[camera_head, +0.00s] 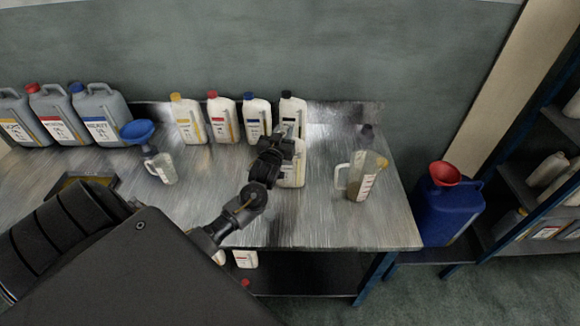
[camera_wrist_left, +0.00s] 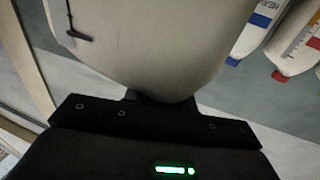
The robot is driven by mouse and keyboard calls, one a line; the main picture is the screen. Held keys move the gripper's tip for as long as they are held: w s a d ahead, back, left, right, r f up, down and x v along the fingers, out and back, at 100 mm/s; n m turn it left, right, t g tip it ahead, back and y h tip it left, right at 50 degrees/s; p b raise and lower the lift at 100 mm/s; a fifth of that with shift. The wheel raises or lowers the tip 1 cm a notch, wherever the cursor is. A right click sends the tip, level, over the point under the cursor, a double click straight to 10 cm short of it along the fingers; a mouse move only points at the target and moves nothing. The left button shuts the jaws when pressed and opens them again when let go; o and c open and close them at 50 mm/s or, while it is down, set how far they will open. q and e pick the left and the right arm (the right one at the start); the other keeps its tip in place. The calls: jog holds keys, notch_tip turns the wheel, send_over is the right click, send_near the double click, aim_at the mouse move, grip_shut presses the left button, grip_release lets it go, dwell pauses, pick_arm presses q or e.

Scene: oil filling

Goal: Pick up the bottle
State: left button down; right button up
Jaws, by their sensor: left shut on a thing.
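My left gripper (camera_head: 284,135) is shut on a white bottle (camera_head: 293,177) over the metal workbench (camera_head: 310,228). The gripper and wrist hide the bottle's top and left side in the head view. In the left wrist view the held pale bottle (camera_wrist_left: 150,45) fills the upper middle, close against the dark gripper body. I cannot tell whether its base touches the bench. My right gripper is in neither view.
White bottles with yellow (camera_head: 189,120), red (camera_head: 221,118), blue (camera_head: 257,120) and black (camera_head: 292,107) caps line the back. Grey cans (camera_head: 100,115) and a blue funnel (camera_head: 137,131) stand left. A measuring jug (camera_head: 366,177) stands right. The front right bench is clear.

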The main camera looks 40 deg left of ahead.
pick_arm(q)
jog(key=shift+r, duration=0.1)
jog(key=shift+r, duration=0.15)
jog(key=shift+r+b, duration=0.9)
jog(key=shift+r, duration=0.5)
jog(key=s+d+r+b, duration=0.2)
jog(key=s+r, duration=0.7)
jog(key=s, duration=0.4)
jog(key=shift+s+r+b, duration=0.3)
jog(key=shift+r+b, duration=0.05)
jog(key=shift+r, duration=0.05)
jog(key=shift+s+d, duration=0.1)
